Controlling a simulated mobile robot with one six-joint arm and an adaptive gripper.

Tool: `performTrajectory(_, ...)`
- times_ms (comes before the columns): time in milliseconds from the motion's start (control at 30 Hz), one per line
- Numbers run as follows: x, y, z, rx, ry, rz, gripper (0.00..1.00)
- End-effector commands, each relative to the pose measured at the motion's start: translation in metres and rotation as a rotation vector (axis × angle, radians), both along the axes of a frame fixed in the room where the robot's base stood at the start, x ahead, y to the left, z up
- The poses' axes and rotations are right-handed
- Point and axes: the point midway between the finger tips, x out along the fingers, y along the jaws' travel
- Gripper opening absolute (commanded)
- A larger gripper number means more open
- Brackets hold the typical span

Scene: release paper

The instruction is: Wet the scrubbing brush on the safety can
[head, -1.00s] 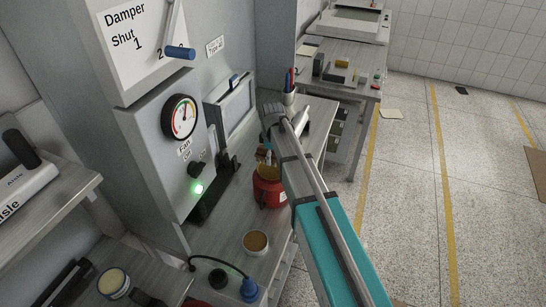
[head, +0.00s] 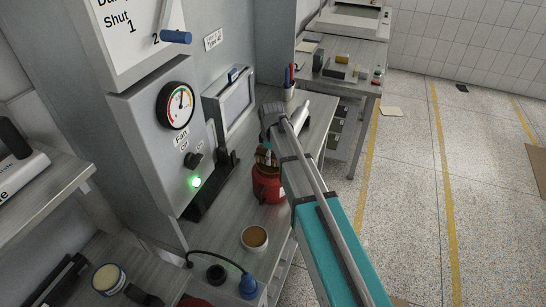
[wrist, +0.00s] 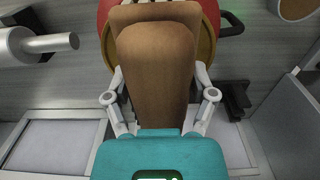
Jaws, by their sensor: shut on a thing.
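The safety can (head: 268,190) is red and stands on the grey bench in the head view. In the wrist view its red body and brass-coloured round top (wrist: 207,42) show behind the brush. In the head view the brush (head: 262,157) is at the can's top, partly behind my arm. My gripper (wrist: 160,97) is shut on the brush, with a finger on each side. I cannot tell whether the brush touches the can's top.
An open tin with brown contents (head: 254,238) stands in front of the can. A blue-capped plug (head: 249,285) with a cable lies near the bench's front. A fan control box (head: 165,145) and a tablet on a stand (head: 230,100) stand behind. A pen cup (head: 289,94) is farther along.

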Motion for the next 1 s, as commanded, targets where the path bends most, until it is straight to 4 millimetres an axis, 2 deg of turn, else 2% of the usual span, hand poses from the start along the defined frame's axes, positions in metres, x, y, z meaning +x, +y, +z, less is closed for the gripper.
performTrajectory(1000, -0.0003, 0.0013, -0.0061, 0.0, 0.0, 0.002, 0.34)
